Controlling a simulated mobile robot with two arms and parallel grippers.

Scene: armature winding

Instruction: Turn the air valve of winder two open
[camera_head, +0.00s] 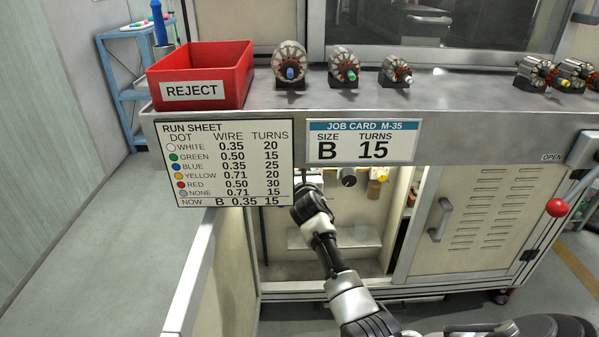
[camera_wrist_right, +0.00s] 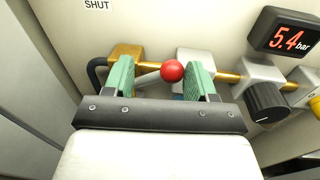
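In the right wrist view, the red ball knob (camera_wrist_right: 172,71) of the air valve sits in front of a brass pipe, with a "SHUT" label (camera_wrist_right: 97,4) on the panel above. My right gripper (camera_wrist_right: 160,76) is open, with its green fingers on either side of the knob. The knob is closer to the right finger; I cannot tell whether they touch. In the head view, my right gripper (camera_head: 306,198) reaches into the open cabinet below the bench, and its fingers are mostly hidden. My left gripper is not in view.
A display (camera_wrist_right: 288,36) reads 5.4 bar above a black regulator knob (camera_wrist_right: 266,102), right of the valve. The job card (camera_head: 362,142) and run sheet (camera_head: 222,165) hang above the opening. A red-knobbed lever (camera_head: 557,207) stands far right.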

